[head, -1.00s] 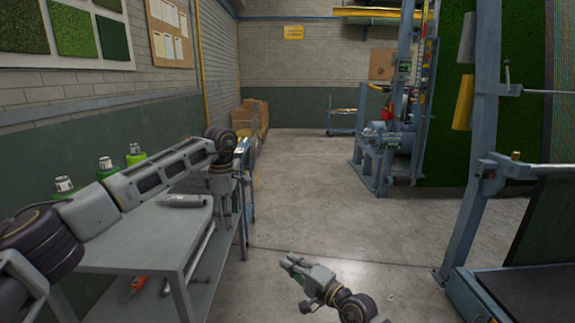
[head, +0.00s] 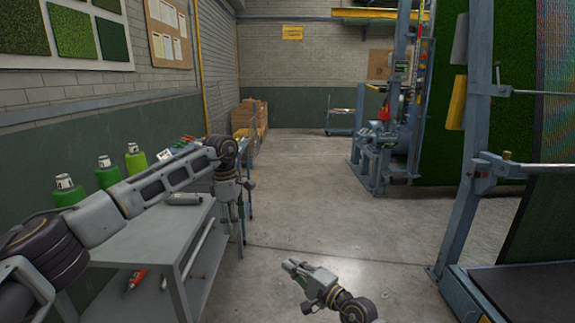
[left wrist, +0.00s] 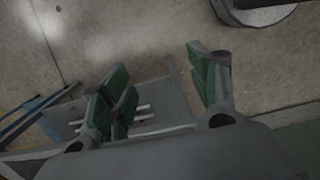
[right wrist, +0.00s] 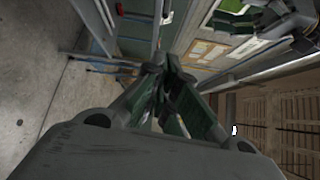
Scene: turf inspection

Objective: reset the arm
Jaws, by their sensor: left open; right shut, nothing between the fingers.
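My left arm reaches across the grey bench in the head view. Its gripper (head: 234,212) hangs downward just past the bench's right end. In the left wrist view the green-padded fingers (left wrist: 162,95) are spread wide with nothing between them. My right gripper (head: 290,265) is low over the open floor in the head view, pointing up and left. In the right wrist view its fingertips (right wrist: 160,78) meet and hold nothing.
The grey bench (head: 125,283) carries a grey cylinder (head: 184,198) and green-based bottles (head: 106,172). A red tool (head: 137,279) lies on its lower shelf. A blue-grey machine frame (head: 462,215) stands at the right. The concrete floor (head: 320,190) between is clear.

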